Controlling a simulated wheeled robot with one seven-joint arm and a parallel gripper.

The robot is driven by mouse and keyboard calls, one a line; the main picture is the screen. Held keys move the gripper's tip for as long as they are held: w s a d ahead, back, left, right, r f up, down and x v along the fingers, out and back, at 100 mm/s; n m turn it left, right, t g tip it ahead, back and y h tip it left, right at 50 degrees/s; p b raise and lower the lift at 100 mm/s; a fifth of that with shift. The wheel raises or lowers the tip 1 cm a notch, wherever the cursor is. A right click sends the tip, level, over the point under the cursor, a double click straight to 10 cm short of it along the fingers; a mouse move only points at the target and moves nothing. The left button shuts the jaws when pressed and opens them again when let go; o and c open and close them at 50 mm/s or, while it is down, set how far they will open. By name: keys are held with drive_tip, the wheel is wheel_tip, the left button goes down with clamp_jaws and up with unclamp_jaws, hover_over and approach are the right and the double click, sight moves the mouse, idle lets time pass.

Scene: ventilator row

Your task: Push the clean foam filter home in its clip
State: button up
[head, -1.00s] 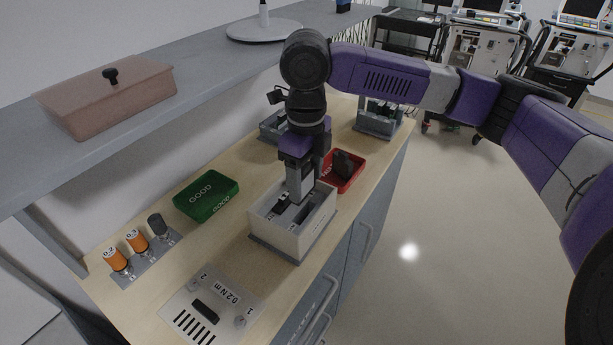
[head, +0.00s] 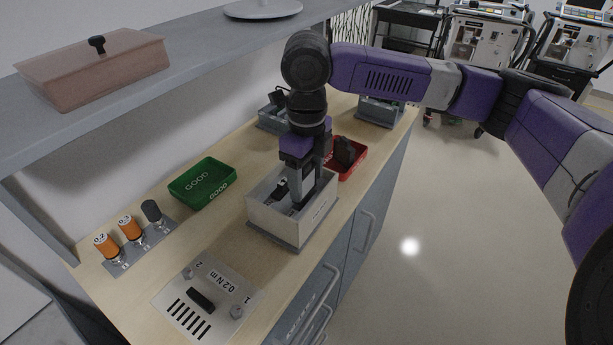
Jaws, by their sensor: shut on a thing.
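My gripper (head: 299,200) points straight down into the open white housing (head: 283,232) on the bench. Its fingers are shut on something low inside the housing. That thing is mostly hidden by the fingers and the housing walls, so I cannot make out the foam filter or how it sits in its clip. A small dark part (head: 281,188) shows inside the housing, left of the fingers.
A green GOOD tray (head: 203,185) lies left of the housing. A red tray (head: 357,170) with a dark part stands close behind it, to the right. A shelf (head: 200,75) overhangs the bench's back.

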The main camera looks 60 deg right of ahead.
sight(307, 195)
drive_tip(key=shift+f+b, duration=0.75)
drive_tip(key=shift+f, duration=0.8)
idle(1.6)
drive_tip(key=shift+f, duration=0.35)
drive_tip(key=shift+f+b, duration=0.1)
drive_tip(key=shift+b, duration=0.25)
